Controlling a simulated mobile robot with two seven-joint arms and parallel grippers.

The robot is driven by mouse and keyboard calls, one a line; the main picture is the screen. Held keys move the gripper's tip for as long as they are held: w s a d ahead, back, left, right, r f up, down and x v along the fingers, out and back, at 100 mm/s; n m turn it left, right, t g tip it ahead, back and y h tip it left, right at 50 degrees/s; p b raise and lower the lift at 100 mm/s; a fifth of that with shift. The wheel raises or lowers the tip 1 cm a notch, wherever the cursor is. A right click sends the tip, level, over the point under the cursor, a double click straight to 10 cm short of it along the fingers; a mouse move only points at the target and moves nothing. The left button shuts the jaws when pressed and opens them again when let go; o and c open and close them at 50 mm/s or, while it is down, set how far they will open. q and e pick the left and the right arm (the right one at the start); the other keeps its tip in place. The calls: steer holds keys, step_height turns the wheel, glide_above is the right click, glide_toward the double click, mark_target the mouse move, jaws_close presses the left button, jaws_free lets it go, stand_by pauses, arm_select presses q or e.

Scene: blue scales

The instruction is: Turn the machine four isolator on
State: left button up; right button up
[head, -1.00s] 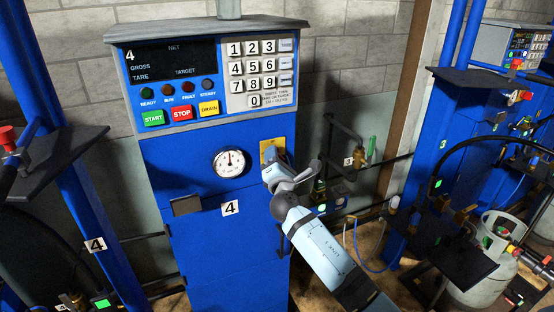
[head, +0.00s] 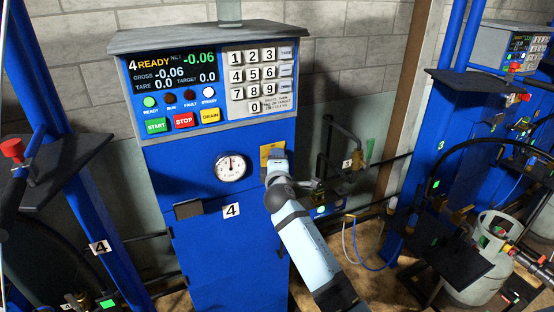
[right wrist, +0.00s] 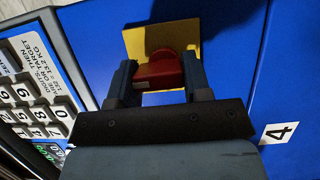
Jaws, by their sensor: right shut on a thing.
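Machine four is a blue cabinet (head: 220,262) with a number 4 label (head: 231,210). Its display (head: 172,68) is lit and reads 4 READY, with net and gross -0.06 and tare and target 0.0. The green ready lamp and the white steady lamp glow. The isolator is a red handle (right wrist: 162,72) on a yellow plate (right wrist: 190,38); in the head view the plate (head: 268,152) shows but my gripper hides the handle. My right gripper (right wrist: 160,80) is shut on the red handle, a finger on each side. My left gripper is not in view.
A round gauge (head: 232,167) and a small dark ledge (head: 188,209) are on the cabinet front, left of my right arm. Pipes and a valve (head: 357,158) stand to the right. Another blue machine with a gas cylinder (head: 478,268) is at far right.

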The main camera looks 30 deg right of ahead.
stand_by(0.6)
steer(key=o, duration=0.9)
steer(key=shift+s+a+f, duration=0.1)
steer(key=shift+s+a, duration=0.05)
steer(key=shift+s, duration=0.15)
steer(key=b+v, duration=0.2)
steer(key=v, duration=1.1)
steer(key=shift+s, duration=0.1)
